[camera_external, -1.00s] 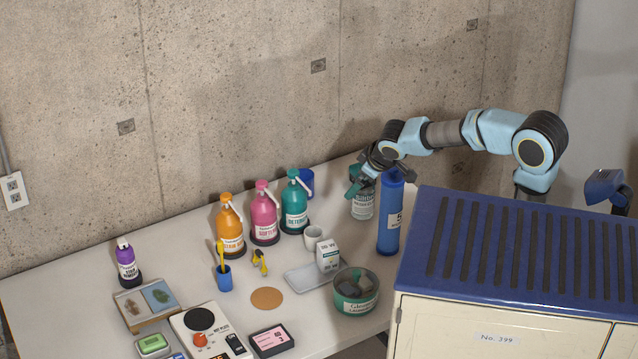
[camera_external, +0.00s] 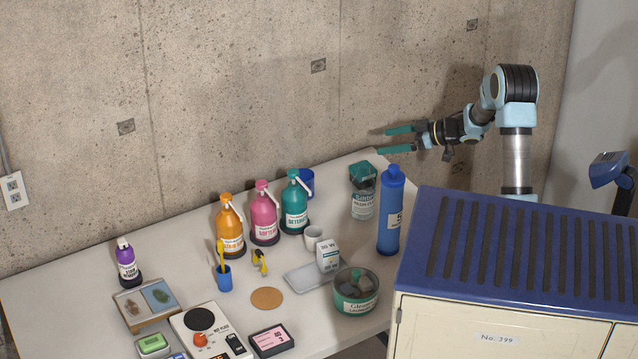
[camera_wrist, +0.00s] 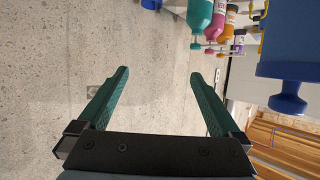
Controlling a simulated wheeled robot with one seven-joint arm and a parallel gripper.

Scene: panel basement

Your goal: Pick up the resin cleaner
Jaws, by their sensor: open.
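A tall blue bottle (camera_external: 389,226) with a white label stands upright at the table's right end, beside the blue-topped cabinet. It also shows large and upside down at the right of the wrist view (camera_wrist: 289,62). A clear jar with a dark teal cap (camera_external: 363,180) stands just left of it. My gripper (camera_external: 382,141) is open and empty, above and behind both, fingers pointing left. In the wrist view, nothing is between its teal fingers (camera_wrist: 160,73) but wall.
A round tub (camera_external: 356,304) is in front. The blue-topped cabinet (camera_external: 520,250) rises at the right. The concrete wall (camera_external: 260,90) is close behind.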

